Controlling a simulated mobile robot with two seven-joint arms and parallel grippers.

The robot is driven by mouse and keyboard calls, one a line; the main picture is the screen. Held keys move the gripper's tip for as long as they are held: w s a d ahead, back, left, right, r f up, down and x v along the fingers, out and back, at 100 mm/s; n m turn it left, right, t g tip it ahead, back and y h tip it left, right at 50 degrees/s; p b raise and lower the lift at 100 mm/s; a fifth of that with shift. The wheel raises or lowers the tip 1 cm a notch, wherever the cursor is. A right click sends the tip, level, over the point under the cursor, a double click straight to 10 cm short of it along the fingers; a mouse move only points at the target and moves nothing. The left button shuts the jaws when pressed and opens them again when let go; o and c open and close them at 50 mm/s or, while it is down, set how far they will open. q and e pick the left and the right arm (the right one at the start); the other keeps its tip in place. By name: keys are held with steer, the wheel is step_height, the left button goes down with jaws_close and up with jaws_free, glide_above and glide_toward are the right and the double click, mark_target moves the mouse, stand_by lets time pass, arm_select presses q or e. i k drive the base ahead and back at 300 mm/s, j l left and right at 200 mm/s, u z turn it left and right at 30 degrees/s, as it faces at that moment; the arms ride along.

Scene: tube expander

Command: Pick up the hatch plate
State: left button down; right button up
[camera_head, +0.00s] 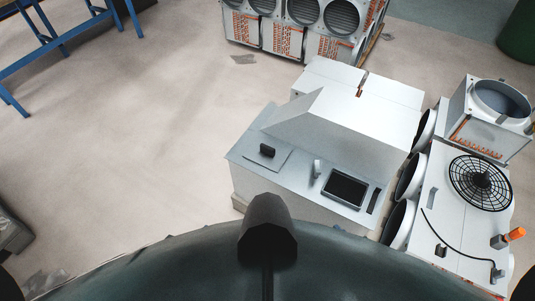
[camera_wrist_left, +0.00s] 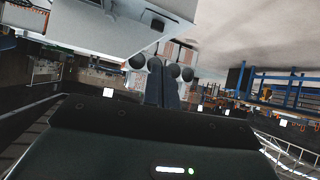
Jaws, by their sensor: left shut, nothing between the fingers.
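The hatch plate (camera_head: 281,166) looks like a thin pale square with a dark block-shaped handle. It lies flat on the grey top of the white machine (camera_head: 310,192), left of a dark screen. My left gripper shows only in the left wrist view (camera_wrist_left: 162,84), where its dark fingers are together with nothing between them. A white-grey machine body (camera_wrist_left: 105,25) fills the upper left of that view, beyond the fingers; I cannot tell the hatch plate there. My right gripper is in neither view.
A dark screen (camera_head: 345,189) and a small pale upright part (camera_head: 316,169) sit right of the plate. A sloped white hood (camera_head: 330,120) rises behind it. Fan units (camera_head: 480,184) stand close on the right. The floor (camera_head: 130,140) to the left is largely clear.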

mark_target(269, 155)
steer(key=z, duration=1.15)
steer(key=j+z, duration=0.6)
steer(key=z, duration=0.15)
steer(key=k+j+z, duration=0.1)
steer(key=j+z, duration=0.25)
steer(key=k+j+z, duration=0.2)
steer(key=j+z, duration=0.2)
steer(key=j, duration=0.25)
steer(key=k+j+z, duration=0.2)
steer(key=k+j, duration=0.3)
steer(key=j, duration=0.15)
steer(key=k+j+z, duration=0.15)
steer(key=k+j, duration=0.15)
steer(key=j, duration=0.2)
steer(key=i+j, duration=0.1)
steer(key=j, duration=0.35)
steer(key=i, duration=0.05)
